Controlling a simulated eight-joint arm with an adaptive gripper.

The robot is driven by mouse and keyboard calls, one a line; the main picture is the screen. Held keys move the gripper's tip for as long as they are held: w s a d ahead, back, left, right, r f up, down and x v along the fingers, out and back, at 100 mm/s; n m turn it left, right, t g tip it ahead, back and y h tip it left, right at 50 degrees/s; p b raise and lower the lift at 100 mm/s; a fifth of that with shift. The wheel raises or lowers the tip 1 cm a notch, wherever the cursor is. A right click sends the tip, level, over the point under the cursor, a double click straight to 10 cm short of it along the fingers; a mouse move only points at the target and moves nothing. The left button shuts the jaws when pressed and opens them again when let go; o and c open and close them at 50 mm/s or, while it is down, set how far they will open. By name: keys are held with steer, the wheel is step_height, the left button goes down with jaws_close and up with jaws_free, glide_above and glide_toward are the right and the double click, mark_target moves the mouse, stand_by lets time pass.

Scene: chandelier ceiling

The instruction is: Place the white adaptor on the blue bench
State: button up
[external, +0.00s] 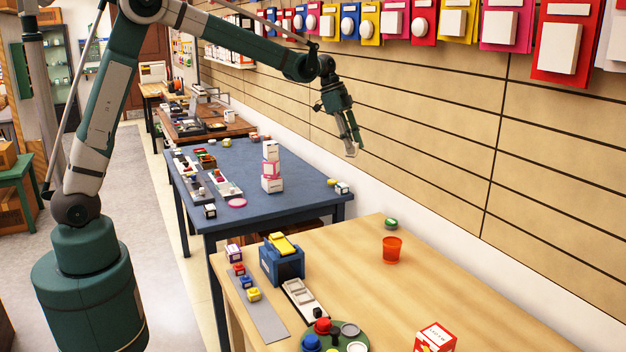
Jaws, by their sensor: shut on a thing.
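My gripper (350,148) is at the upper middle, in front of the slatted wall and pointing down. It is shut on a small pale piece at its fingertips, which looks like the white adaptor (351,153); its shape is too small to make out. The blue bench (305,182) stands in the middle of the view, below and to the left of the gripper. The gripper and the pale piece are in the air, apart from the bench top.
A stack of white and pink boxes (271,167) stands on the blue bench. Trays with small parts (222,183) line its left side. Its right part is mostly bare. A wooden table (345,265) in front holds an orange cup (392,249) and a blue box (281,264).

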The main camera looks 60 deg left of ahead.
steer(key=s+a+n+t+y, duration=0.1)
steer(key=s+a+n, duration=0.2)
steer(key=a, duration=1.4)
steer(key=s+a+n+y, duration=0.15)
steer(key=s+a, duration=0.25)
steer(key=a, duration=1.3)
steer(key=s+a+n, duration=0.3)
steer(key=s+a, duration=0.5)
steer(key=a, duration=0.5)
steer(key=s+a+n, duration=0.3)
steer(key=s+a, duration=0.5)
steer(key=a, duration=0.5)
step_height(320, 180, down, 18)
steer(key=shift+a+t+y+b, duration=0.15)
steer(key=shift+t+y+b, duration=0.2)
steer(key=shift+y, duration=0.1)
steer(key=shift+f+b, duration=0.4)
steer(key=shift+f, duration=2.7)
steer(key=shift+f+b, duration=0.3)
steer(key=shift+f, duration=1.55)
